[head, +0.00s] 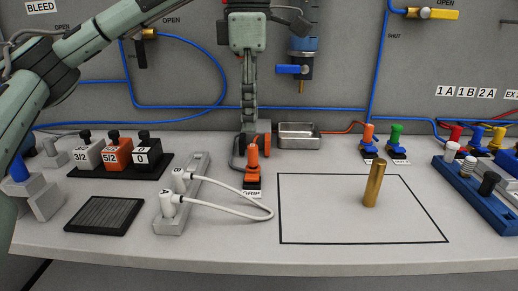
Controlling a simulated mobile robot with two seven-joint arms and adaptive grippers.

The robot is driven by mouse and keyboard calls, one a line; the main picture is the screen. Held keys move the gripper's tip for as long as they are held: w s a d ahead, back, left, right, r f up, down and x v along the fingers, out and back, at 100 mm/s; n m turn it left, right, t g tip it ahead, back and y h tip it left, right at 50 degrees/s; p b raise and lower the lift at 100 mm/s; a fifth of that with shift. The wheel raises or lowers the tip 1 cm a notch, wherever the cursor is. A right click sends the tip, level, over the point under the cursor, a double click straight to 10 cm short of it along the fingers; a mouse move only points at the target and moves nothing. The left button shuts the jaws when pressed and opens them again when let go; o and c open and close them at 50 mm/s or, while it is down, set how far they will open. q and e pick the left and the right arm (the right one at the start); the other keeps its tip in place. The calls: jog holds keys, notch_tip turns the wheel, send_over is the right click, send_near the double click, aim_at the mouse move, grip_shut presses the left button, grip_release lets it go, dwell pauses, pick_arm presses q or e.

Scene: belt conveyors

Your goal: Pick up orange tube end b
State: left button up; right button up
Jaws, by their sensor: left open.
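My left arm comes in from the left and its wrist hangs down at the top centre. My left gripper (242,157) is open and seen nearly edge-on, low over the table behind the orange plug (252,160) on the GRIP plate. An orange piece (265,127) shows beside its fingers; I cannot tell whether it is orange tube end b. The orange tube (343,129) runs from beside the metal tray to an orange plug (367,132) at the right. My right gripper is not in view.
A metal tray (299,143) stands right of the gripper. A brass cylinder (374,184) stands upright in the black outlined area. A grey block (172,222) with a white looped tube (240,211) is at front left. Blue tubes (180,108) run along the back wall.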

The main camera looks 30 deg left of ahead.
aim_at(252, 146)
pick_arm(q)
jog(key=f, duration=0.2)
jog(key=f+b, duration=0.1)
jog(key=f, duration=0.1)
jog(key=f+b, duration=0.1)
jog(key=f, duration=0.2)
jog(key=shift+s+d, duration=0.15)
jog(key=shift+d, duration=0.15)
jog(key=shift+f, duration=0.25)
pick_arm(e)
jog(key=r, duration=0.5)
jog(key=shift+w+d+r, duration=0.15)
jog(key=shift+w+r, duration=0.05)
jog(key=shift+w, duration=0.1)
